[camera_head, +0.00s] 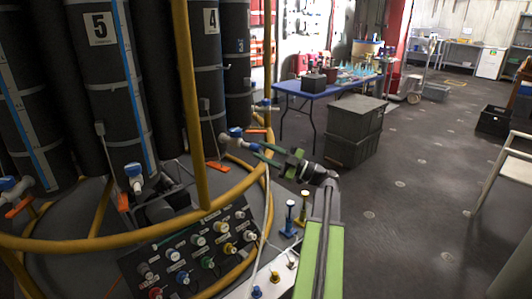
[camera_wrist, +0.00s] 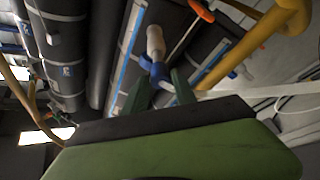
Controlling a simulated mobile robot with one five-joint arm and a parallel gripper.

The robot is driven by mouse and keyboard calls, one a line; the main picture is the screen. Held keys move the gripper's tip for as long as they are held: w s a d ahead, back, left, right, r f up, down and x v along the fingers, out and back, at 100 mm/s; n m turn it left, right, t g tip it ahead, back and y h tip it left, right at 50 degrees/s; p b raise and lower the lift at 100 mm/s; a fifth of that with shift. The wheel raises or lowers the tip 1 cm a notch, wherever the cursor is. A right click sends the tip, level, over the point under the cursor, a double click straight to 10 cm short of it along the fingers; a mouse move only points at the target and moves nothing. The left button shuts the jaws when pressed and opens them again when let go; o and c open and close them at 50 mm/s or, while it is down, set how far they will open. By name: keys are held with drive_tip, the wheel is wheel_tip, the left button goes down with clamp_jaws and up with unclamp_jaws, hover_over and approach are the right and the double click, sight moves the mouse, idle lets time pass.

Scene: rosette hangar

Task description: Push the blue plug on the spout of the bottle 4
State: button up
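Bottle 4 (camera_head: 211,62) is a tall dark cylinder with a number 4 label, standing in the yellow-railed rack. Its pale spout (camera_head: 223,138), with a blue end, points right toward my gripper (camera_head: 260,150). In the wrist view the spout (camera_wrist: 155,42) comes down from above toward my gripper (camera_wrist: 160,88). My green fingers stand a little apart, with a blue plug (camera_wrist: 168,87) between their tips. The plug is in line with the spout's blue end and close to it. I cannot tell whether they touch. The fingers partly hide the plug.
The yellow rail (camera_head: 190,100) curves close beside my gripper. A control panel (camera_head: 195,250) with coloured knobs stands below. Blue and yellow fittings (camera_head: 290,220) stand near my arm. Grey crates (camera_head: 355,130) and a blue table (camera_head: 330,88) are behind; the floor at right is open.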

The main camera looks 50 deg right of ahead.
drive_tip(key=o, duration=0.3)
drive_tip(key=b+v, duration=0.5)
drive_tip(key=v, duration=1.2)
drive_tip(key=shift+s, duration=0.2)
drive_tip(key=shift+s, duration=0.1)
